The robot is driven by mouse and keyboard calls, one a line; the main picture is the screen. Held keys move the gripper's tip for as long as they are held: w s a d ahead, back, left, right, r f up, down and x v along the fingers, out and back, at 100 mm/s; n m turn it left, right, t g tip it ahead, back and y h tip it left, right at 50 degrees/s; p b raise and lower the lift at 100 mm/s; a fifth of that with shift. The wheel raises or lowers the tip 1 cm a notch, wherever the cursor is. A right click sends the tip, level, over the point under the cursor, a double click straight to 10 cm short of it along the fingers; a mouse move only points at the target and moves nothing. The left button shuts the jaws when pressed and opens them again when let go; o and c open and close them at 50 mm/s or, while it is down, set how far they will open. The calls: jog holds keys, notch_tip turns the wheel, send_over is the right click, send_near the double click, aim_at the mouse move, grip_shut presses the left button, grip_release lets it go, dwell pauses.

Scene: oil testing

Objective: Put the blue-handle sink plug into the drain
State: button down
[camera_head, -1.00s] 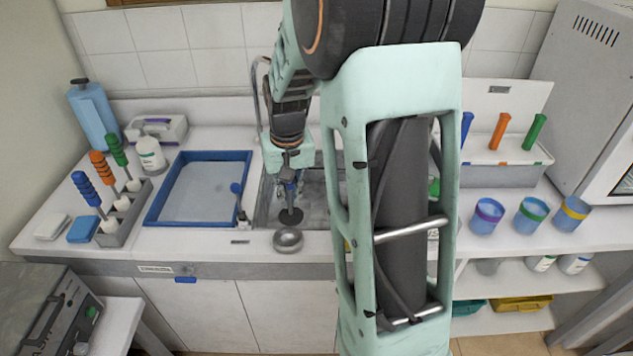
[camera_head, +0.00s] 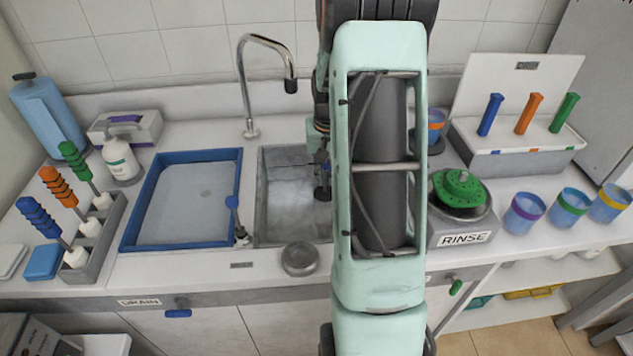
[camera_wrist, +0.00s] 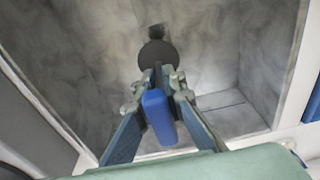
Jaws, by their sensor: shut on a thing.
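The sink plug (camera_wrist: 157,53) has a dark round disc and a blue handle (camera_wrist: 158,115). My gripper (camera_wrist: 160,95) is shut on the blue handle in the wrist view, with the disc out beyond the fingertips. In the head view my gripper (camera_head: 321,162) is over the right part of the grey sink basin (camera_head: 285,205), partly behind my arm, and the dark disc (camera_head: 322,193) hangs below it. I cannot tell its height above the basin floor. A small dark patch (camera_wrist: 156,31) shows just past the disc; I cannot tell whether it is the drain.
A curved faucet (camera_head: 243,85) stands behind the basin. A RINSE unit (camera_head: 465,238) stands right of my arm.

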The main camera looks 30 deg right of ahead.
aim_at(325, 196)
jog(key=shift+s+f, duration=0.25)
jog(key=shift+f, duration=0.55)
jog(key=shift+f+b, duration=2.3)
jog(key=shift+f, duration=1.35)
jog(key=shift+a+f+b, duration=0.1)
jog(key=shift+f+b, duration=0.25)
jog(key=shift+f, duration=0.1)
jog(key=c, duration=1.9)
grip_release()
jog(key=shift+c, duration=0.2)
